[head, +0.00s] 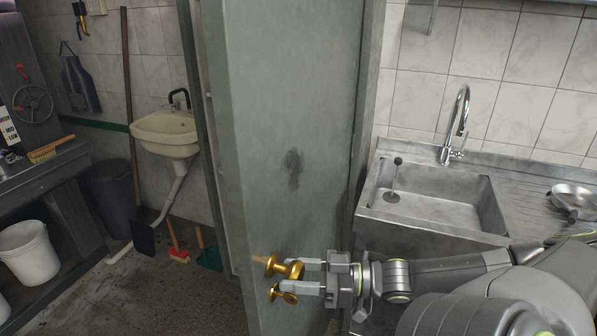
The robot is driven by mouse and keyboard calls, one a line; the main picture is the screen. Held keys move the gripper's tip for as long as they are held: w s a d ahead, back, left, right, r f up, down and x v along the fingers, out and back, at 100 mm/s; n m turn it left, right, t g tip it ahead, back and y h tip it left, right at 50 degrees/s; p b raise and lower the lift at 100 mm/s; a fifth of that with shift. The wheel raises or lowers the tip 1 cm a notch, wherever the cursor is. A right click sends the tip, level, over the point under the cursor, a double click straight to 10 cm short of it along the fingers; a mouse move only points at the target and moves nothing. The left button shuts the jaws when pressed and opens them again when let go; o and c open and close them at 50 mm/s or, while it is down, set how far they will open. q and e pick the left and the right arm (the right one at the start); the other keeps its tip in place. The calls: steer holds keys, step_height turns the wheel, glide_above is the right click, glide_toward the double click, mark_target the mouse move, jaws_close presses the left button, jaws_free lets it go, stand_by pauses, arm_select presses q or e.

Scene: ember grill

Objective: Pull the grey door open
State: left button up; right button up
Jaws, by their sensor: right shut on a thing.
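The grey door (262,150) stands in the middle of the head view, partly open, with its free edge toward the left. A gap to its left shows the room behind. A brass knob (291,269) and a smaller brass piece below it (289,297) sit low on the door's face. My right gripper (310,277) reaches in from the right and is shut on the brass knob. The fingers hide part of the knob. My left gripper does not show.
A steel sink (430,200) with a tap and a counter stands to the right, with a pan (573,200) on it. Beyond the door are a wall basin (165,133), a white bucket (28,252), a dark bin (110,190) and brushes. The floor near the doorway is open.

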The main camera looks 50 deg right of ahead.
steer(key=shift+r, duration=0.1)
steer(key=o, duration=1)
steer(key=shift+w, duration=0.1)
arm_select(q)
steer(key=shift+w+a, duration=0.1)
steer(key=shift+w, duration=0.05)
arm_select(e)
steer(key=o, duration=0.4)
steer(key=shift+c, duration=0.2)
steer(key=shift+s+d+p, duration=0.35)
steer(key=shift+s+d, duration=0.05)
steer(key=shift+s, duration=0.2)
arm_select(q)
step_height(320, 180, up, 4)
steer(key=p, duration=0.3)
arm_select(e)
steer(key=v, duration=1.6)
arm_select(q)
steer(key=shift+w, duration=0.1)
arm_select(e)
steer(key=shift+d, duration=0.1)
